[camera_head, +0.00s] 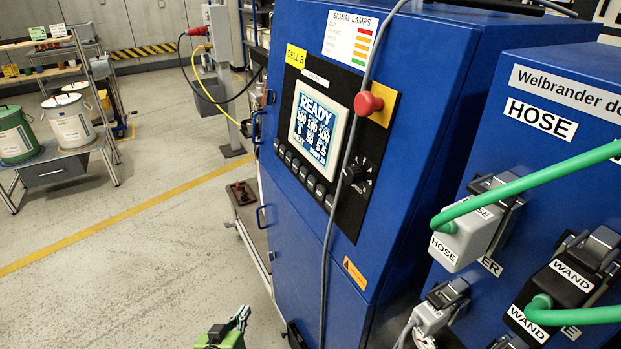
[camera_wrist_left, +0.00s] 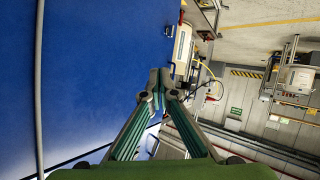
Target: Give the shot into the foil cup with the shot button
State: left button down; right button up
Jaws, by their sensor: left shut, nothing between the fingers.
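My left gripper (camera_head: 242,314) shows small and green at the bottom of the head view, in front of the blue cabinet (camera_head: 400,120). In the left wrist view its two fingers (camera_wrist_left: 160,76) meet at the tips, with nothing between them. The cabinet's blue side (camera_wrist_left: 90,70) fills the left of that view. The cabinet carries a lit screen (camera_head: 314,122) reading READY, a row of small buttons (camera_head: 305,172) under it, a red mushroom button (camera_head: 368,104) and a black knob (camera_head: 354,174). I cannot make out a foil cup or a marked shot button. My right gripper is out of view.
A grey cable (camera_head: 340,190) hangs down the cabinet front. At the right, a second blue cabinet (camera_head: 560,75) bears HOSE and WAND connectors with green hoses. A bench (camera_head: 68,171) with paint buckets stands at the far left. The floor (camera_head: 150,250) between is clear.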

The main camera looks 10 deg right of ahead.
aim_at(312, 184)
pick_arm(q)
jog(key=w+d+r+t+h, duration=0.1)
jog(key=d+r, duration=0.1)
jog(key=r, duration=1)
jog(key=w+d+r+t+h+p, duration=0.1)
jog(key=w+d+r+t+h, duration=0.1)
jog(key=r, duration=1)
jog(key=w+d+r+t+h+p, duration=0.1)
jog(key=d+r+t, duration=0.1)
jog(key=r, duration=1)
jog(key=shift+w+d+r+m+h, duration=0.2)
jog(key=shift+d+r+m+h, duration=0.15)
jog(key=shift+d, duration=0.4)
jog(key=shift+f, duration=0.1)
jog(key=shift+w+d+f+b, duration=0.25)
jog(key=shift+w+d+b, duration=0.25)
jog(key=shift+d, duration=0.85)
jog(key=shift+w+d+f+b, duration=0.35)
jog(key=shift+w+d, duration=0.3)
jog(key=shift+d, duration=0.65)
jog(key=shift+w+d+f+b, duration=0.2)
jog(key=shift+w+d+b, duration=0.3)
jog(key=shift+d, duration=0.85)
jog(key=shift+w+d, duration=0.1)
